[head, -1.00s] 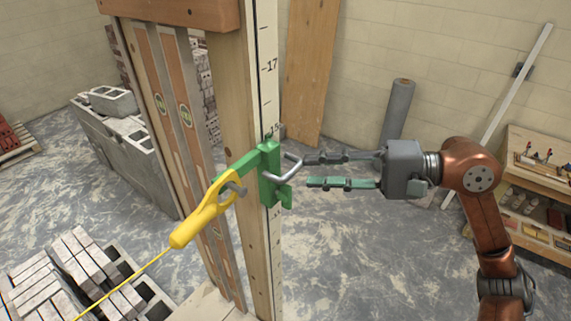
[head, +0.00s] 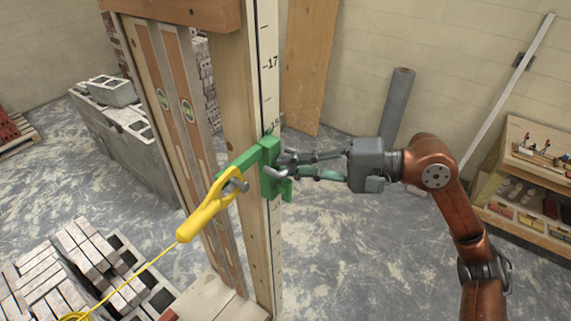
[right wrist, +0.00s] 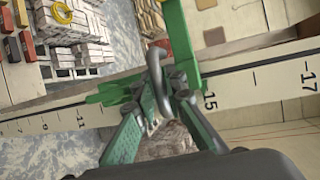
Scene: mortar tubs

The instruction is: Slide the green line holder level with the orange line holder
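The green line holder (head: 269,168) sits around the wooden post's scale edge, just below the 15 mark, with a grey loop handle (head: 279,172) on its right side. It also shows in the right wrist view (right wrist: 178,35), with the handle (right wrist: 158,75) between the fingers. My right gripper (head: 287,162) reaches in from the right, its fingers closed in on the handle from both sides. A yellow line block (head: 208,210) hangs on the holder's left arm, its yellow line running down left. The orange line holder is not in view. My left gripper is not in view.
The wooden post (head: 240,100) carries a white scale strip (head: 268,60). Spirit levels (head: 180,110) stand left of it. Bricks (head: 95,260) lie at the lower left, grey blocks (head: 125,130) behind. A shelf (head: 530,185) stands right. The floor between is clear.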

